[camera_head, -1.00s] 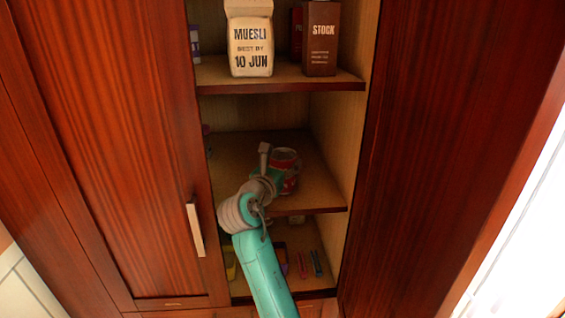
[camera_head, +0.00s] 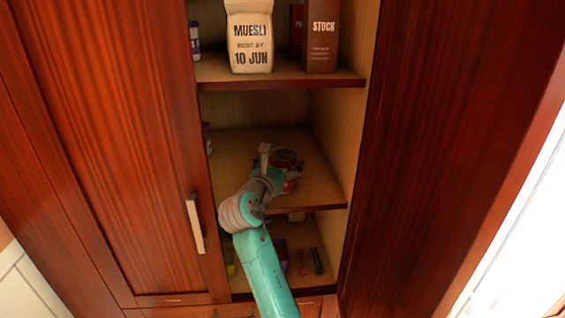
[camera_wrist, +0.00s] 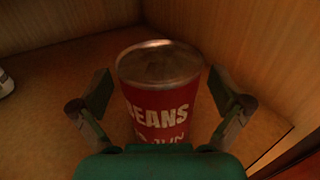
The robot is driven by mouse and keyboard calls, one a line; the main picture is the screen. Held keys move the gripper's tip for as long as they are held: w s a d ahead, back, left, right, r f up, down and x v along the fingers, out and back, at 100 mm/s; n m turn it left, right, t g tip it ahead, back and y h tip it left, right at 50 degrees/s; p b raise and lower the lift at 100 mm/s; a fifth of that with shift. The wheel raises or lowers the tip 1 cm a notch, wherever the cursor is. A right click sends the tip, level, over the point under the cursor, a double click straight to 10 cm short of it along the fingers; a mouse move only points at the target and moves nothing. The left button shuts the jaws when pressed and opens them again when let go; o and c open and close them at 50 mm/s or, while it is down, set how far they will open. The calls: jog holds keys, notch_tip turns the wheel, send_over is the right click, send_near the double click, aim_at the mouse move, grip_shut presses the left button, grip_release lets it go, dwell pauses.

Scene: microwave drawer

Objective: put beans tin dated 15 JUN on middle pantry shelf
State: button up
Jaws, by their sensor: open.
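A red tin (camera_wrist: 158,100) marked BEANS stands upright on the middle pantry shelf (camera_wrist: 50,95) in the wrist view. The lower part of its label ends in JUN; the day number is partly hidden by my gripper's body. My gripper (camera_wrist: 165,108) is open, with one finger on each side of the tin and visible gaps at both sides. In the head view the tin (camera_head: 284,158) shows behind my gripper (camera_head: 272,165) on the middle shelf (camera_head: 232,145), toward its right side.
A muesli bag (camera_head: 250,40) marked 10 JUN and a brown stock box (camera_head: 320,38) stand on the upper shelf (camera_head: 280,84). Several small items lie on the lower shelf. A closed door with a handle (camera_head: 195,222) is at the left. The middle shelf's left part has free room.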

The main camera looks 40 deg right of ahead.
jog(key=v, duration=1.2)
